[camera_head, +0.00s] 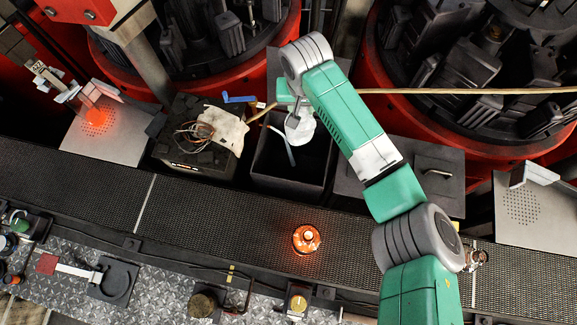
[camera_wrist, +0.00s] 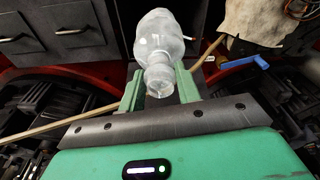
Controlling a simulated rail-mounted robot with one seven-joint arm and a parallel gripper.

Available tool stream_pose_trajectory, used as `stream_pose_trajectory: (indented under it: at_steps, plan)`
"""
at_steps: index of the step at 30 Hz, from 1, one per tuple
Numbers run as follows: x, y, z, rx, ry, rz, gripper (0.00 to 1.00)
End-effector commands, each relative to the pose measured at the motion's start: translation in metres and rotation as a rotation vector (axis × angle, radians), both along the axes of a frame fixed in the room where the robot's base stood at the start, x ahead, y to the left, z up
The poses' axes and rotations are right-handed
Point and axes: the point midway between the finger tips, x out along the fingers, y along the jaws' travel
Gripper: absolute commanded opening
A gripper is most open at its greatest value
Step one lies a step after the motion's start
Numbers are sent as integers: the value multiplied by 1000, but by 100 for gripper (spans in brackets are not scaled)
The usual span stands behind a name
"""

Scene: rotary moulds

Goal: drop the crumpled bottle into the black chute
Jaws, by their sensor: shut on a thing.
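The crumpled bottle (camera_wrist: 160,45) is clear, whitish plastic. In the wrist view it sits between the two green fingers of my gripper (camera_wrist: 159,82), which is shut on it, with its neck toward the wrist. In the head view the bottle (camera_head: 300,128) shows as a pale shape below my gripper (camera_head: 297,108), partly hidden by the wrist. The black chute (camera_head: 262,178) is an open, square, dark box in the middle. The bottle appears over its far part; its exact height above the rim is hard to tell.
A pale thin strip (camera_head: 286,148) shows in the chute opening. Left of it, a dark bin (camera_head: 190,170) holds cloth and wire. A grey lid with a handle (camera_head: 425,160) lies to the right. A glowing orange object (camera_head: 306,239) is on the conveyor (camera_head: 200,215). Red rotary moulds stand behind.

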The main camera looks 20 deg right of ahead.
Motion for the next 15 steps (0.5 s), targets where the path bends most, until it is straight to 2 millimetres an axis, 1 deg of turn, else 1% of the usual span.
stream_pose_trajectory:
  at_steps: [2, 3, 6, 13, 15]
  plan:
    - [0, 0, 1, -1, -2, 0, 0]
    - [0, 0, 1, -1, -2, 0, 41]
    - [0, 0, 1, 0, -1, 0, 58]
    - [0, 0, 0, 0, 1, 0, 58]
    - [0, 0, 3, 0, 0, 0, 58]
